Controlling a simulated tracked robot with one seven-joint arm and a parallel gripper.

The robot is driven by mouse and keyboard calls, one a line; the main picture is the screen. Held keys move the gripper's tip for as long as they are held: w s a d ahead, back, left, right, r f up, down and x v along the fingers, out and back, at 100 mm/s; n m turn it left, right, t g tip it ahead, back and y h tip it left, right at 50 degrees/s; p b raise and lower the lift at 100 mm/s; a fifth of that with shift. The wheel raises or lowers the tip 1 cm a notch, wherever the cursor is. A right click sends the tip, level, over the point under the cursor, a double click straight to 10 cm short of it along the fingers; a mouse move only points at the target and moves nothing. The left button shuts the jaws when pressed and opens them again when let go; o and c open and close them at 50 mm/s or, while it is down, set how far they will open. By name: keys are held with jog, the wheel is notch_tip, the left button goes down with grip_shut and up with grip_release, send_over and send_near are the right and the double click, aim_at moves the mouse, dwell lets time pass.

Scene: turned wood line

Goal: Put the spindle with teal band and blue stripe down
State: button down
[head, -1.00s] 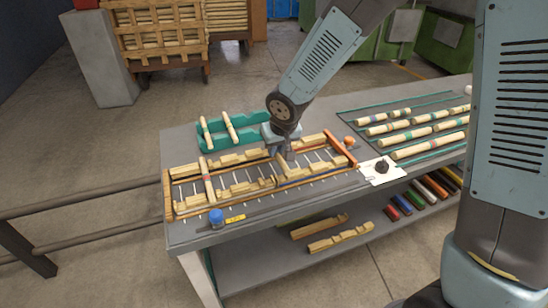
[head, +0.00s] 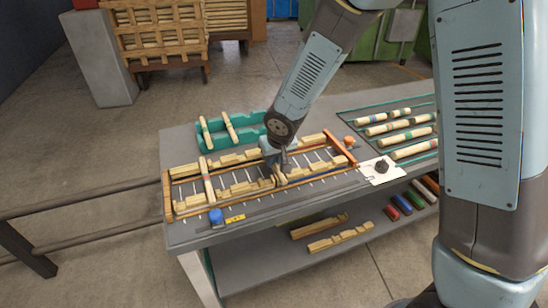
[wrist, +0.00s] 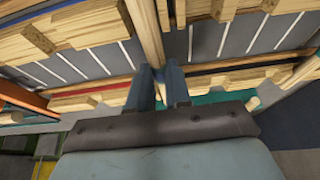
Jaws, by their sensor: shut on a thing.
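My gripper (wrist: 160,88) is shut on a pale wooden spindle (wrist: 147,32), which runs up between the two fingers in the wrist view. No teal band or blue stripe shows on the visible part. In the head view my gripper (head: 276,164) is low over the middle of a wooden rack (head: 168,195) with notched rails, and the spindle is mostly hidden there. In the wrist view the spindle crosses over the notched rails (wrist: 90,30); I cannot tell whether it touches them.
Another spindle (head: 207,180) lies across the rack's left part. A teal tray (head: 255,118) with two spindles is behind. A blue-topped item (head: 216,216) stands in front, and a white card with a dark knob (head: 382,167) at right. Several spindles lie on the right mat (head: 350,109).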

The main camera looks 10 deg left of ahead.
jog(key=c, duration=1.1)
grip_release()
jog(key=shift+r, duration=0.1)
jog(key=shift+r, duration=0.15)
jog(key=v, duration=1.2)
jog(key=shift+d, duration=0.1)
jog(key=shift+d, duration=0.1)
jog(key=s+d+r+m+t+h, duration=0.1)
jog(key=s+d+r+m, duration=0.1)
jog(key=d+r, duration=0.5)
jog(key=s+d+r+m, duration=0.1)
jog(key=s+d+r, duration=0.1)
jog(key=d, duration=0.8)
jog(key=s+d+r+m+t+h, duration=0.1)
jog(key=s+d+r+m, duration=0.1)
jog(key=d+r, duration=0.5)
jog(key=shift+m, duration=0.7)
jog(key=s+d, duration=0.8)
jog(key=shift+s+d, duration=0.2)
jog(key=shift+d, duration=0.1)
